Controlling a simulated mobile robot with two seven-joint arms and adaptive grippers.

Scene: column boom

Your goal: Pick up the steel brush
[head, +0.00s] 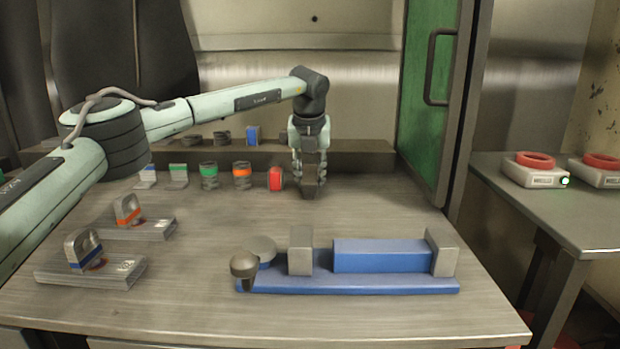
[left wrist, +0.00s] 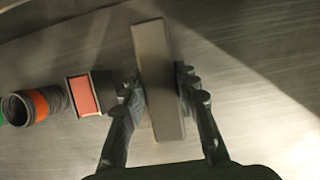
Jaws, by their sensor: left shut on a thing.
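A long, narrow grey-brown block (left wrist: 160,80), which looks like the steel brush, lies between the fingers of my left gripper (left wrist: 158,88) in the left wrist view. Both fingers press on its long sides near the middle. No bristles can be made out. In the head view my left gripper (head: 309,166) points down over the back of the workbench, and the dark end of the brush (head: 310,191) shows below the fingertips. I cannot tell whether the brush touches the bench. My right gripper is not in view.
A red-faced item (head: 276,179) stands close left of the gripper, then an orange-banded cylinder (head: 242,176) and a green-banded one (head: 209,176). A blue vise-like fixture (head: 350,284) lies in front. A green door panel (head: 430,95) stands right. The mid-bench is clear.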

